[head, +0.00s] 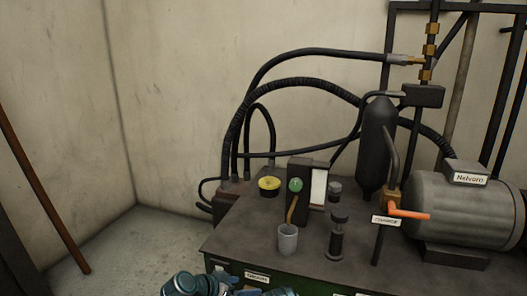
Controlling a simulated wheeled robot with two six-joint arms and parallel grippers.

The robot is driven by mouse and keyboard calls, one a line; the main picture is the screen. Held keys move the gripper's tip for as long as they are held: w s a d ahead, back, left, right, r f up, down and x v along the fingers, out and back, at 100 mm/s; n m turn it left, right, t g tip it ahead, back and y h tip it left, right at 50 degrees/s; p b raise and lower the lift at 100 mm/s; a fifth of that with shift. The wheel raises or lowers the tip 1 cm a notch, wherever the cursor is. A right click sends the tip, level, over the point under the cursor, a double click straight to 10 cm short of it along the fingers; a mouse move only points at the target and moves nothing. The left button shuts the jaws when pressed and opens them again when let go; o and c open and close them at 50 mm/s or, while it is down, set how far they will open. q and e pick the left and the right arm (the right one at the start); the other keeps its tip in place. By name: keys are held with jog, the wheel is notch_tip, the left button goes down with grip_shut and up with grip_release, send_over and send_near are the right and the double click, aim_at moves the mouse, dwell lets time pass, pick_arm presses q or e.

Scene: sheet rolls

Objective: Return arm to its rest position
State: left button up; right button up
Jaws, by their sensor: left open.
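My left gripper (246,291) shows at the bottom edge, low in front of the bench's green front. Only its upper part and some blue-grey arm joints are in frame; the rest is cut off. It is open, and I see nothing held in it. My right gripper is not in view.
A dark bench (245,225) carries a grey cup (288,239), a yellow round piece (269,186), a green-buttoned box (298,205), an orange-handled valve (408,213), a black cylinder (377,150) and a grey motor (465,210). Hoses (300,84) arch behind.

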pick_arm(q)
jog(key=s+a+f+n+g+y, duration=0.7)
jog(key=s+a+f+y, duration=0.15)
jog(key=s+a, duration=0.2)
jog(key=s+d+m, duration=0.4)
jog(key=s+d, duration=0.1)
jog(key=d, duration=0.5)
notch_tip(320, 180, up, 15)
jog(key=p, duration=1.6)
jog(key=shift+s+d+r+g+y, duration=0.15)
jog(key=shift+s+d+g+y, duration=0.1)
jog(key=shift+d+g+y, duration=0.15)
